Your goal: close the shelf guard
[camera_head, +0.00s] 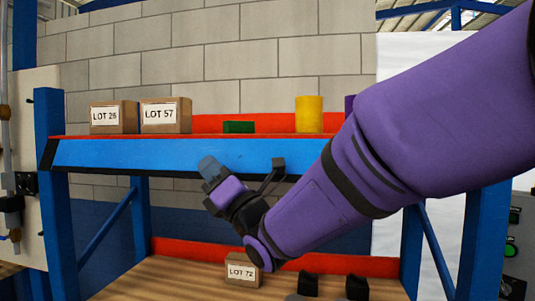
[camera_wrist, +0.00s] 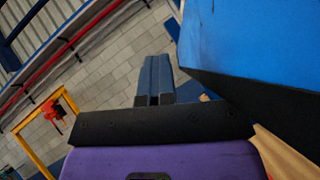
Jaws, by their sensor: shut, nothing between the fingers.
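A long blue panel (camera_head: 105,154) with a black lower edge runs along the front of the upper shelf and looks like the shelf guard. Its right part is hidden behind my arm. In the wrist view, a blue surface with a black edge (camera_wrist: 260,45) fills the upper right, beside my fingers. My gripper (camera_head: 208,166) is in front of the panel, left of its middle, with the fingers pointing up and left. In the wrist view my gripper (camera_wrist: 154,78) has its fingers together with nothing between them. I cannot tell whether they touch the panel.
The upper shelf bears boxes LOT 26 (camera_head: 108,117) and LOT 57 (camera_head: 165,115), a green block (camera_head: 238,127) and a yellow cylinder (camera_head: 309,114). Box LOT 72 (camera_head: 241,272) and dark objects stand on the lower wooden shelf (camera_head: 170,275). A blue upright (camera_head: 56,200) stands left.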

